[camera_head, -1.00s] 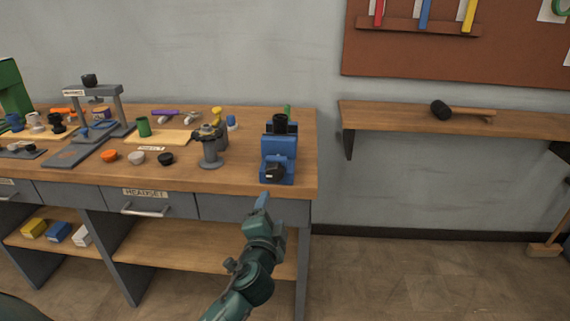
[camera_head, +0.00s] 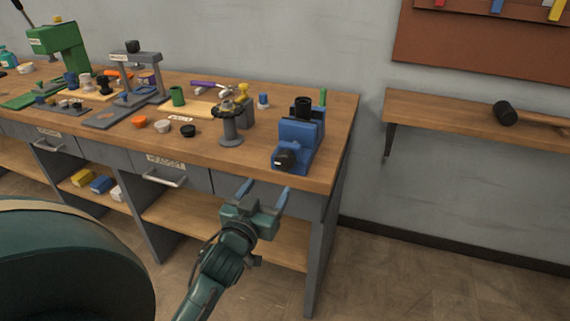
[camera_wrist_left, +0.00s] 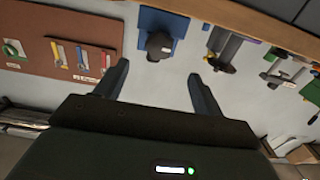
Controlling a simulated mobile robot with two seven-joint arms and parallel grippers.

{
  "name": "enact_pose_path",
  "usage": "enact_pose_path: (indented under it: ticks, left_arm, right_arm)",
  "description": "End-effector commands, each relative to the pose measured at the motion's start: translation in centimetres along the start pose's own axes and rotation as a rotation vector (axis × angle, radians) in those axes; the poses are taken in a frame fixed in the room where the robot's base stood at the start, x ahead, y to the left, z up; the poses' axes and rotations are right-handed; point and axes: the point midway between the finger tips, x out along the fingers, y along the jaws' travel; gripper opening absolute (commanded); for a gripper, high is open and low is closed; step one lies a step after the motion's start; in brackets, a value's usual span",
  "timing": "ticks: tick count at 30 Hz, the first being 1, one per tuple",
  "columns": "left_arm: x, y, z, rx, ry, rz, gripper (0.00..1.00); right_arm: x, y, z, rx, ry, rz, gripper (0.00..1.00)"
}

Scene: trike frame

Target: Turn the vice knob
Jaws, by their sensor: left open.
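The blue vice (camera_head: 303,134) stands at the right front corner of the wooden workbench (camera_head: 215,151). Its black knob (camera_head: 284,160) faces the bench's front edge. In the left wrist view the knob (camera_wrist_left: 158,46) shows in front of the blue vice body (camera_wrist_left: 180,22), beyond and between my fingers. My left gripper (camera_head: 263,190) is open and empty, in front of and below the bench edge, apart from the knob. Its two fingers also show in the left wrist view (camera_wrist_left: 158,85). My right gripper is not in view.
A grey stand (camera_head: 230,128) sits left of the vice, with small cups and fixtures farther left. A wall shelf (camera_head: 440,110) with a black mallet (camera_head: 505,113) is at right. The bench's front edge lies between my gripper and the vice.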

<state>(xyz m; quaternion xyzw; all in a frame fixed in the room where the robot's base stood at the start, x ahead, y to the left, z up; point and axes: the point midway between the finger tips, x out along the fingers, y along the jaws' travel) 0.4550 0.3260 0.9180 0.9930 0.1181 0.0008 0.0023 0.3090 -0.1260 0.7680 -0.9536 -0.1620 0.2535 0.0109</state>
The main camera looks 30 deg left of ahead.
Motion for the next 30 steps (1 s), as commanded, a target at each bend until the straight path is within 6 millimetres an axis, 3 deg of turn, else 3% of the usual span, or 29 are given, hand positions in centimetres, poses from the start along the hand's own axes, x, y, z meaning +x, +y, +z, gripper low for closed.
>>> enact_pose_path:
  ticks: [9,15,28,30]
  left_arm:
    - [6.9,0.1,-0.1,0.003,0.001,0.002,0.69]
    - [9.6,0.1,0.0,0.003,0.000,0.001,0.69]
    - [10.5,0.1,0.0,0.004,-0.001,0.002,0.69]
    - [10.5,0.1,0.0,0.004,-0.001,0.002,0.63]
  right_arm:
    - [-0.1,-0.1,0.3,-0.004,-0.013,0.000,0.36]
    - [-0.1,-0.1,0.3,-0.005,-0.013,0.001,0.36]
    - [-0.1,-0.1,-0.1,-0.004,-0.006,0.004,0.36]
    - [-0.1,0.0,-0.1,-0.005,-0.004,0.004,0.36]
